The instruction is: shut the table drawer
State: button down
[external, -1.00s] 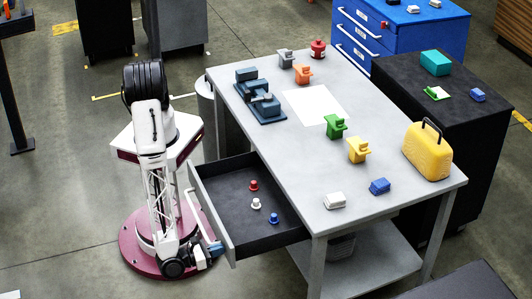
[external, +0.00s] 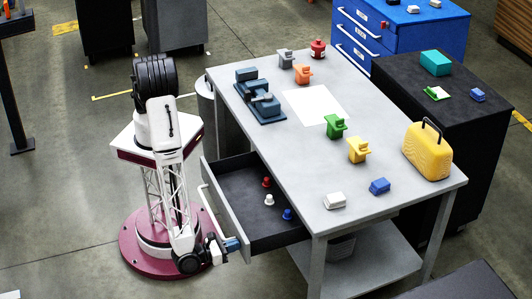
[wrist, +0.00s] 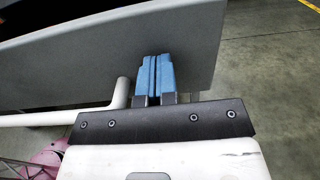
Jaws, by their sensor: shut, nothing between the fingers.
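The table drawer (external: 222,220) is partly open and sticks out from the left side of the grey table (external: 300,175). Its light handle bar (external: 210,200) runs along the drawer front; the drawer front (wrist: 100,60) and handle (wrist: 60,118) also fill much of the wrist view. My gripper (external: 232,244) is at the near end of the drawer front, outside it. In the wrist view its blue fingers (wrist: 153,78) are together and empty, against or very near the front panel, just right of the handle's end.
A red piece (external: 266,182), a white piece (external: 269,200) and a blue piece (external: 287,215) stand in the drawer. Several coloured blocks, a paper sheet (external: 314,105) and a yellow case (external: 428,150) are on the tabletop.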

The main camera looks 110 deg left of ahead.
jog(key=x, duration=2.3)
jog(key=shift+f, duration=0.1)
jog(key=shift+x, duration=0.85)
jog(key=shift+w, duration=0.1)
jog(key=shift+d, duration=0.2)
jog(key=v, duration=1.4)
jog(key=shift+s+d, duration=0.15)
jog(key=shift+s, duration=0.3)
